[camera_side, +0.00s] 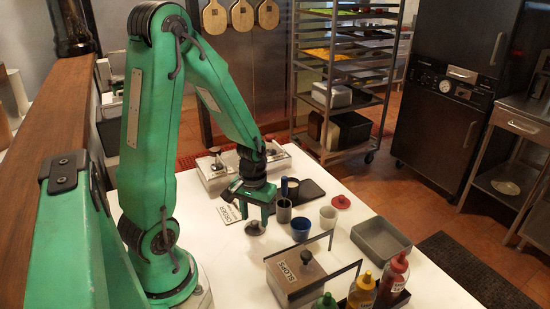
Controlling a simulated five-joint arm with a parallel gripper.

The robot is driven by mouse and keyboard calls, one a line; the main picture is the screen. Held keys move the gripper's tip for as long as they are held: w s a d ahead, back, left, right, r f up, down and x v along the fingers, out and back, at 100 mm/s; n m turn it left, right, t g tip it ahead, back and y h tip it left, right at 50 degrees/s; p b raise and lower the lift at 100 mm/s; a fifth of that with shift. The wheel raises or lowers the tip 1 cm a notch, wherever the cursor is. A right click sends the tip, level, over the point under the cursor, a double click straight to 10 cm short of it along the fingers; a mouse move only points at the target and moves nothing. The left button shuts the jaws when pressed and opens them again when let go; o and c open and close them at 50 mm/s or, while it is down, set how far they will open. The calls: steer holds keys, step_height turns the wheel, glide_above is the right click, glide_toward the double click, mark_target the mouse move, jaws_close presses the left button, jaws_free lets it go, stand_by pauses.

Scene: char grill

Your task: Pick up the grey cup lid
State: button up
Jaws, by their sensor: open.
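The grey cup lid (254,229) is a small round disc with a raised middle, lying on the white counter. My gripper (254,211) is above it, pointing down with its green fingers apart and nothing seen between them. I cannot tell the exact height of the fingertips over the lid. A grey cup (284,212) stands upright just right of the gripper.
A blue cup (301,230), a white cup (328,217) and a red lid (341,202) are to the right. A grey tray (380,240) is farther right. A steel-lidded box (298,269) and sauce bottles (362,291) stand in front. An order card (228,216) lies left.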

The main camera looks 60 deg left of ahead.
steer(key=shift+f, duration=0.8)
jaws_close()
